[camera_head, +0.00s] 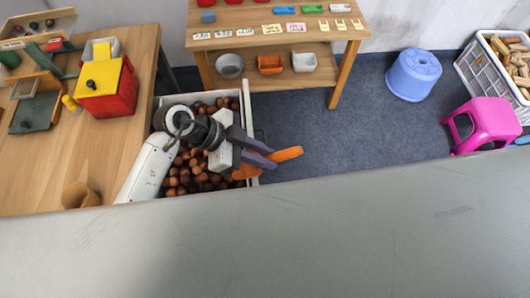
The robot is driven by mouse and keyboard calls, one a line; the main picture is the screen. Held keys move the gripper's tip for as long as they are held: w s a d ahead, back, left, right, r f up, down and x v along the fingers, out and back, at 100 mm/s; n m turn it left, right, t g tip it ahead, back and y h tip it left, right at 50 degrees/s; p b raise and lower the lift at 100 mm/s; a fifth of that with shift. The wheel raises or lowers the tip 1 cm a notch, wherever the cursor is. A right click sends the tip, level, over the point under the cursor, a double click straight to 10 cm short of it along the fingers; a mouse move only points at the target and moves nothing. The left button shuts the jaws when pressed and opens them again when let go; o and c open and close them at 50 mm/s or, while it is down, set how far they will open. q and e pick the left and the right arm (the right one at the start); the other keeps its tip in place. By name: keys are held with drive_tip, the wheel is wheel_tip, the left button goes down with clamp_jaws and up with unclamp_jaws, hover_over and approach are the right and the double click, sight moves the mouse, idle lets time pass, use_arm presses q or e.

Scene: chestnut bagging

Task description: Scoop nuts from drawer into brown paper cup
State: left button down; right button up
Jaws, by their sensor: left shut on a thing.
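A white drawer (246,103) full of brown nuts (184,178) stands open at the right side of the wooden table. My left gripper (268,158) reaches over the drawer and is shut on an orange scoop (287,154). The scoop lies near the drawer's right wall, and its far part is partly hidden by the gripper. I cannot tell whether it holds nuts. The brown paper cup (76,195) stands upright on the wooden table at the lower left, its bottom cut off by the grey surface. My right gripper is not in view.
The wooden table (130,140) holds a red and yellow box (105,85) and a green tool. A wooden shelf (280,40) with bowls and cards stands at the back. A blue stool (413,74), pink stool (482,125) and grey crate (487,75) stand right. A grey surface (300,240) fills the foreground.

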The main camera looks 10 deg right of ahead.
use_arm(q)
drive_tip(key=shift+h, duration=0.6)
drive_tip(key=shift+s+a+f, duration=0.1)
drive_tip(key=shift+a+f, duration=0.15)
drive_tip(key=shift+f, duration=0.8)
drive_tip(key=shift+w+a+f, duration=0.1)
drive_tip(key=shift+a+f, duration=0.1)
drive_tip(key=shift+f, duration=0.8)
drive_tip(key=shift+s+a+f, duration=0.1)
drive_tip(key=shift+a+f, duration=0.15)
drive_tip(key=shift+f, duration=0.8)
drive_tip(key=shift+y, duration=0.5)
drive_tip(key=a+f+b, duration=0.2)
drive_tip(key=f+b, duration=0.1)
drive_tip(key=a+f+b, duration=0.1)
drive_tip(key=f+b, duration=0.1)
drive_tip(key=shift+a, duration=0.35)
drive_tip(key=a+f+y+p, duration=0.1)
drive_tip(key=a+y+p, duration=0.3)
drive_tip(key=a, duration=0.2)
drive_tip(key=d+r+y, duration=0.2)
drive_tip(key=r, duration=0.1)
drive_tip(key=w+r, duration=0.1)
drive_tip(key=r, duration=0.1)
drive_tip(key=shift+d+t+y+p, duration=0.4)
drive_tip(key=shift+d+r, duration=0.2)
drive_tip(key=shift+r, duration=0.25)
drive_tip(key=shift+r, duration=0.1)
